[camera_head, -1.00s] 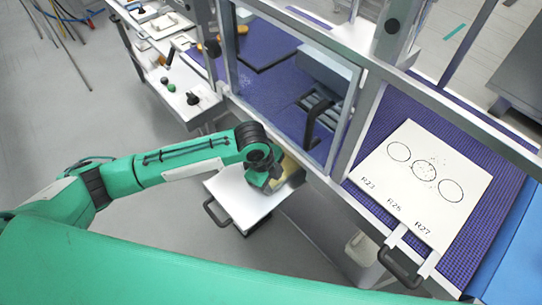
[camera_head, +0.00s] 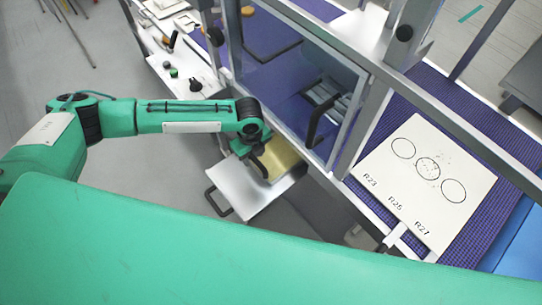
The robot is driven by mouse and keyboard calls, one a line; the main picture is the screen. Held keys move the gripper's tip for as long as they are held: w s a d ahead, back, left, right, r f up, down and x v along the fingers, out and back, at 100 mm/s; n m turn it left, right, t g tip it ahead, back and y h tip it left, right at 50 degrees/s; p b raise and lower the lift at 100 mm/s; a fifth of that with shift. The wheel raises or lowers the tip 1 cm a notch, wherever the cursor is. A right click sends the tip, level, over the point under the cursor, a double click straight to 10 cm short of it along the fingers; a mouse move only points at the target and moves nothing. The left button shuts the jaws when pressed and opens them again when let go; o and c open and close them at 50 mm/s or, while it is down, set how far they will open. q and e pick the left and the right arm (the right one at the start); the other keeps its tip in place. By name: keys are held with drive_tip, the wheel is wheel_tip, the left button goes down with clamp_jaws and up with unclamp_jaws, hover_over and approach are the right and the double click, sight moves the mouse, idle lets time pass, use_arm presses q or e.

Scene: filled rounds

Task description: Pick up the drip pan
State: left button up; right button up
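A yellowish flat piece (camera_head: 281,158), which may be the drip pan, lies at the far end of a white pulled-out tray (camera_head: 240,192) below the bench. The tray has a black handle (camera_head: 218,203) at its front left. My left gripper (camera_head: 260,165) points down at the left edge of the yellowish piece, and its dark fingers hide part of that edge. I cannot tell whether the fingers touch it or how far apart they are. My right gripper is not in view.
A framed glass enclosure (camera_head: 290,70) rises just behind the tray. A white panel (camera_head: 425,185) with three circles and labels lies at the right on purple matting. A white shelf (camera_head: 180,70) with small knobs stands at the back left.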

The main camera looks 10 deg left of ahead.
sight(256, 164)
use_arm(q)
drive_tip(key=shift+f, duration=0.45)
drive_tip(key=f+p, duration=0.1)
drive_tip(key=f, duration=0.1)
drive_tip(key=d+f+p, duration=0.1)
drive_tip(key=f, duration=0.1)
drive_tip(key=shift+f, duration=0.4)
drive_tip(key=shift+a, duration=0.1)
clamp_jaws()
